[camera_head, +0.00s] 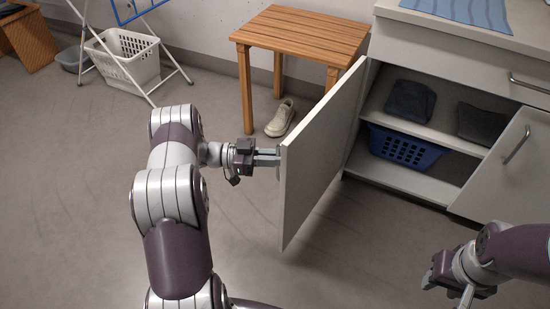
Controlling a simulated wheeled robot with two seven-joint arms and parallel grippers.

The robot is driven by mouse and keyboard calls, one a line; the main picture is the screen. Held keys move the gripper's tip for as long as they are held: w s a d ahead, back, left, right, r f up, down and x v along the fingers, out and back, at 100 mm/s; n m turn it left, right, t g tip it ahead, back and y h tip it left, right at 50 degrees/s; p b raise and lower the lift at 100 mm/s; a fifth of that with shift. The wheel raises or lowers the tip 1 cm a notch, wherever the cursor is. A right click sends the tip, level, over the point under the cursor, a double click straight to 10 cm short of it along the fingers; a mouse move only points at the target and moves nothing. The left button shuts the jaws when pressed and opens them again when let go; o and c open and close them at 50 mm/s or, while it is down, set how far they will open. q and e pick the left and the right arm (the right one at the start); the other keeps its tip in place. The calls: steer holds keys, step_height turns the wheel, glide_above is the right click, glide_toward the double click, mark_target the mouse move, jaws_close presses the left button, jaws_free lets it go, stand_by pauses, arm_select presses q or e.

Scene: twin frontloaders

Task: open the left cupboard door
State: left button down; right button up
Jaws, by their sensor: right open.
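The left cupboard door (315,160) stands swung wide out from the cabinet, and the space behind it shows. My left gripper (268,157) is at the door's outer face, by its free edge. Its fingers point at that face, and the door hides their tips and any handle there, so I cannot tell whether they are shut on something. My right gripper (448,291) is open and empty at the lower right, low in front of the cabinet and apart from the left door.
The open cupboard holds a blue basket (403,147) and folded dark cloths (410,101). The right door (508,175) is shut. A wooden table (302,35) with a shoe (280,118) under it stands behind the left door.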

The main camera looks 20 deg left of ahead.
arm_select(q)
steer(key=shift+w+r, duration=0.2)
steer(key=shift+w, duration=0.2)
steer(key=c, duration=1.2)
jaws_free()
steer(key=shift+w+f, duration=0.1)
steer(key=shift+o, duration=0.2)
steer(key=shift+w+d+f, duration=0.1)
steer(key=shift+d, duration=0.1)
steer(key=shift+s+a, duration=0.1)
steer(key=shift+s, duration=0.15)
steer(key=p+v, duration=0.2)
steer(key=v, duration=1)
steer(key=shift+a+p, duration=0.3)
steer(key=shift+p, duration=0.1)
steer(key=shift+s+f, duration=0.1)
